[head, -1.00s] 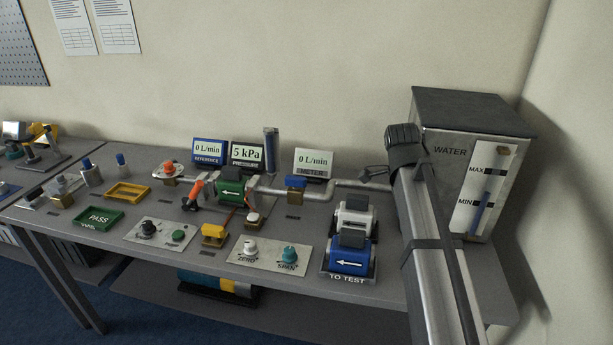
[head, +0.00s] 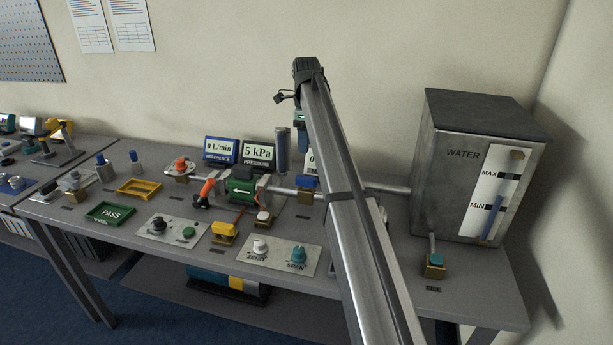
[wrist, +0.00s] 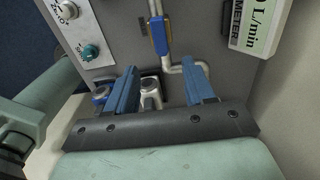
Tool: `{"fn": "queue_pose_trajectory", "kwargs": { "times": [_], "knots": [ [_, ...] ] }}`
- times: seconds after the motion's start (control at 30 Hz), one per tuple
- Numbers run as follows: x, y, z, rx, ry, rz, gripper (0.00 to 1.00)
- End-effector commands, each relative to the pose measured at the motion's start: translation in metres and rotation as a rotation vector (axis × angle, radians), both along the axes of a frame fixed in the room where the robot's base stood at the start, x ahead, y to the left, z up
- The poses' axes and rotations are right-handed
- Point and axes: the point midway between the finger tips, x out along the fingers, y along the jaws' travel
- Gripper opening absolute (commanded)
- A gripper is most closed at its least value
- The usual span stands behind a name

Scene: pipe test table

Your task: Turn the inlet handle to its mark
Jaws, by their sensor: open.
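A blue handle (head: 306,181) sits on a brass valve in the pipe run in the middle of the bench. It is the likely inlet handle, but I can read no label or mark for it. In the wrist view the blue handle (wrist: 160,36) lies along the pipe, beyond my fingertips. My gripper (wrist: 163,68) is open, its two blue fingers wide apart, with nothing held. It hangs above the bench, apart from the handle. In the head view my arm partly hides the area around the gripper.
A water tank (head: 465,170) stands at the right, with a teal-topped brass valve (head: 435,262) before it. The meter display (wrist: 252,22) is close to the right finger.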

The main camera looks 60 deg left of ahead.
Motion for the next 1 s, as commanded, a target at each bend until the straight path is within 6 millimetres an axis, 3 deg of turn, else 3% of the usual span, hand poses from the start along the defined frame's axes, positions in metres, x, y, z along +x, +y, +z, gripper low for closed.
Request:
{"fn": "queue_pose_trajectory", "kwargs": {
  "times": [0.6, 1.0],
  "knots": [
    [0.0, -0.002, -0.102, -0.001, 0.0, 0.001, 0.53],
    [0.001, -0.001, -0.125, 0.0, 0.0, 0.001, 0.53]
  ]
}}
